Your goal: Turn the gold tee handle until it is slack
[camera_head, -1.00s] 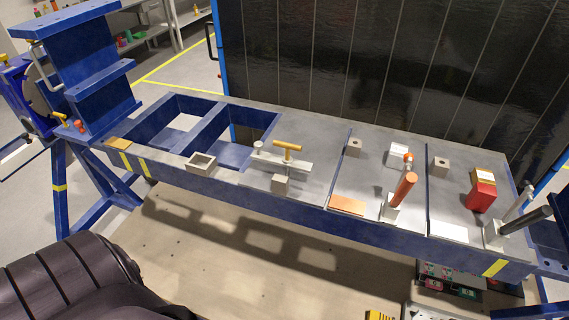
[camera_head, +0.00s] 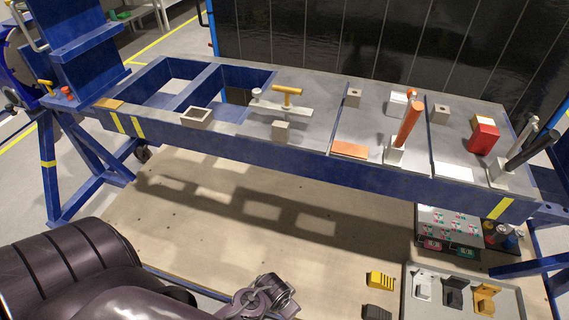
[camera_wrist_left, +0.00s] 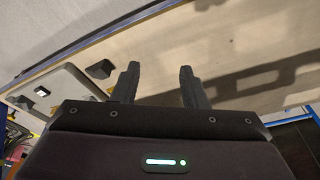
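A second, smaller gold handle (camera_head: 46,85) shows beside the blue upright at the far left. My left arm comes in low at the left in the head view, well below and in front of the bench. My left gripper (camera_wrist_left: 160,86) shows in the left wrist view with its two dark fingers apart and nothing between them. Neither handle can be made out in that view. My right gripper is out of view.
The bench (camera_head: 290,158) also carries an orange-handled clamp (camera_head: 408,127), a red block (camera_head: 483,138), a black-handled lever (camera_head: 530,149) and small grey blocks. A grey tray (camera_head: 408,304) of parts lies below at right. The wooden board (camera_head: 210,215) is mostly clear.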

